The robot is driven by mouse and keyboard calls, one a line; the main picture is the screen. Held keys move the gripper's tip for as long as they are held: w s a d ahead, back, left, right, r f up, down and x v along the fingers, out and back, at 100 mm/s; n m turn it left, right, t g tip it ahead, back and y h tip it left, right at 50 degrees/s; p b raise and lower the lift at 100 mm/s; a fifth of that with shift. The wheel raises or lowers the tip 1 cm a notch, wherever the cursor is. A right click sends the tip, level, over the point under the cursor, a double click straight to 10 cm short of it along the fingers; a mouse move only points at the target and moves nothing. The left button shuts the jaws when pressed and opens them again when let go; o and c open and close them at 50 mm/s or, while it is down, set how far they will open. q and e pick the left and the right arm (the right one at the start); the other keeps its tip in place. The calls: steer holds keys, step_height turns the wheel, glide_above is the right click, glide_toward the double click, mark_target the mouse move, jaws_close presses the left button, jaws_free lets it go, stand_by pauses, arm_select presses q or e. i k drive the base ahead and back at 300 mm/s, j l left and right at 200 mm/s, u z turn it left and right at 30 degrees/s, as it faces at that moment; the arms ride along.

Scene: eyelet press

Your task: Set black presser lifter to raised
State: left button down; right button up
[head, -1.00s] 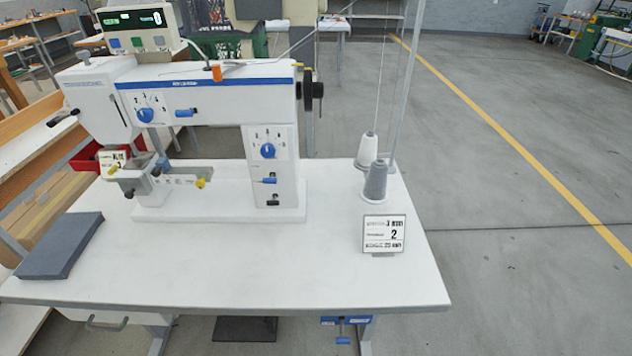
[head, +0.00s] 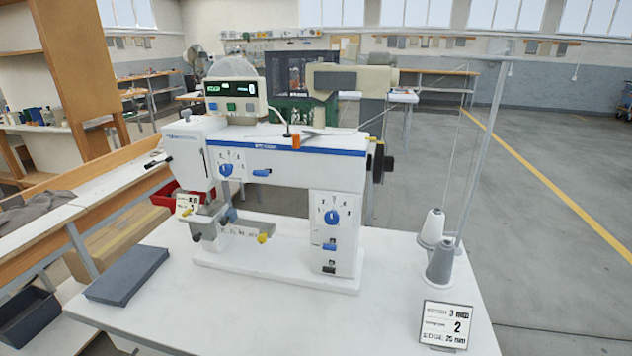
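The black presser lifter (head: 156,164) is a small dark lever on the left side of the white sewing machine's head (head: 187,150). It sticks out to the left, its tip slightly lower than its root. It is small in the picture, so I cannot tell its set position for sure. The sewing machine (head: 290,166) stands on the white table (head: 250,315). Neither my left gripper nor my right gripper is in view, and nothing touches the lifter.
A grey block (head: 128,275) lies at the table's left. Thread cones (head: 440,262) and a sign (head: 446,325) stand at the right. A red bin (head: 165,194) is behind the machine's left end. A wooden bench (head: 100,205) runs along the left. The table front is clear.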

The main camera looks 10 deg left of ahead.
mark_target(149, 165)
steer(key=j+z, duration=0.1)
steer(key=j, duration=0.9)
steer(key=j+z, duration=0.15)
steer(key=j, duration=0.85)
steer(key=j+z, duration=0.1)
steer(key=j, duration=0.9)
steer(key=k+j+z, duration=0.15)
steer(key=j, duration=0.85)
